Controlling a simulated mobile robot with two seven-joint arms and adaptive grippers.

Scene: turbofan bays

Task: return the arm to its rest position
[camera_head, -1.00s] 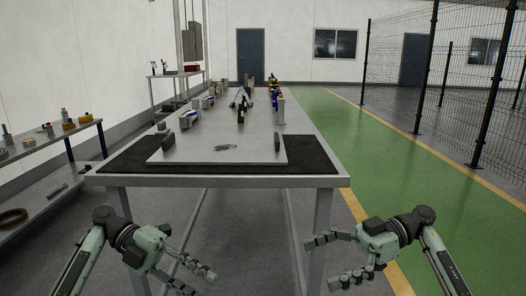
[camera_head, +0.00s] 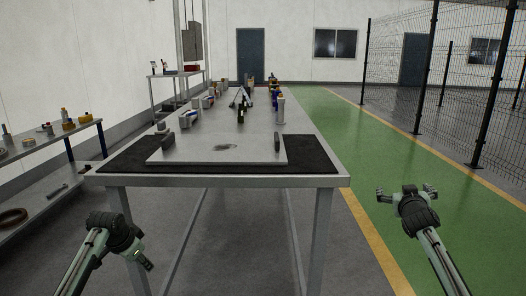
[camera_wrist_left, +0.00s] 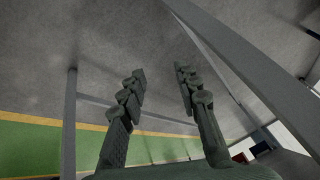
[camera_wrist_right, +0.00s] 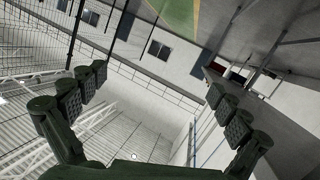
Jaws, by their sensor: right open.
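My right gripper (camera_head: 407,193) is in the head view at the right, beyond the table's right front corner and over the green floor. Its fingers are spread and empty, and they also show wide apart in the right wrist view (camera_wrist_right: 152,95). My left gripper (camera_head: 143,262) is at the lower left of the head view, in front of the table and below its top, with its fingers mostly hidden there. In the left wrist view its two fingers (camera_wrist_left: 160,80) stand apart with nothing between them.
The table (camera_head: 222,181) stands ahead with a black mat (camera_head: 312,165) and a grey plate (camera_head: 190,153). Several small items stand farther back. A shelf (camera_head: 60,140) is at the left. A wire fence (camera_head: 450,80) is at the right, with open green floor (camera_head: 350,130) before it.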

